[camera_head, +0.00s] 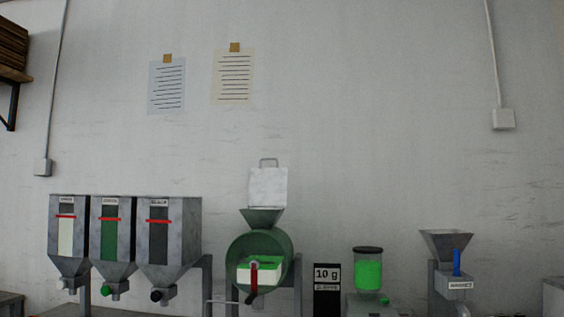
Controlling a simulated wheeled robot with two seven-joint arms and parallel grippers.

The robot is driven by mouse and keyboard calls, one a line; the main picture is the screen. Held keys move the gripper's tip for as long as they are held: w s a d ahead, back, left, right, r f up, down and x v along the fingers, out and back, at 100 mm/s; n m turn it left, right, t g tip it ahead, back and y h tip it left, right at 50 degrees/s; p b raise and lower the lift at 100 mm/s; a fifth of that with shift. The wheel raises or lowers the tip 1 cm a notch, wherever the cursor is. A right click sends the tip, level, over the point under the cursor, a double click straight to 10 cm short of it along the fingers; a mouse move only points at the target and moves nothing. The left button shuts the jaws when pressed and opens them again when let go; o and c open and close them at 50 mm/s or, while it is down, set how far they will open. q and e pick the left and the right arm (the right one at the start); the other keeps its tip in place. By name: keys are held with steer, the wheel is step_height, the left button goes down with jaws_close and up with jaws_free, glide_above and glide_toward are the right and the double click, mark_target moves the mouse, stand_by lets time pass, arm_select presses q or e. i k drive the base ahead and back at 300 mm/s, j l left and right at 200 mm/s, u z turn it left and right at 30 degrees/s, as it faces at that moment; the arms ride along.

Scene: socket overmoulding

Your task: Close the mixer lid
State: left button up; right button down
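The mixer is a green round drum (287,247) with a funnel-shaped hopper (262,217) on top, on a grey stand. A pale grey plate that looks like the mixer lid (268,187) stands upright above the hopper, with a wire handle (268,161) at its upper edge. The lid looks open. A white and green block-like part and a red lever (254,276) show at the front of the drum. Neither of my grippers shows in this view.
Three grey hoppers (178,232) with coloured windows stand left of the mixer. Right of it are a black "10 g" display (327,280), a dark-capped jar of green material (368,271) and a small metal hopper (447,243) with a blue lever. The wall above is mostly clear.

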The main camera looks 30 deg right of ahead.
mark_target(267, 188)
steer(key=l+u, duration=0.25)
steer(key=l, duration=1)
steer(key=k+l+u, duration=0.1)
steer(key=l+u, duration=0.15)
steer(key=l, duration=1)
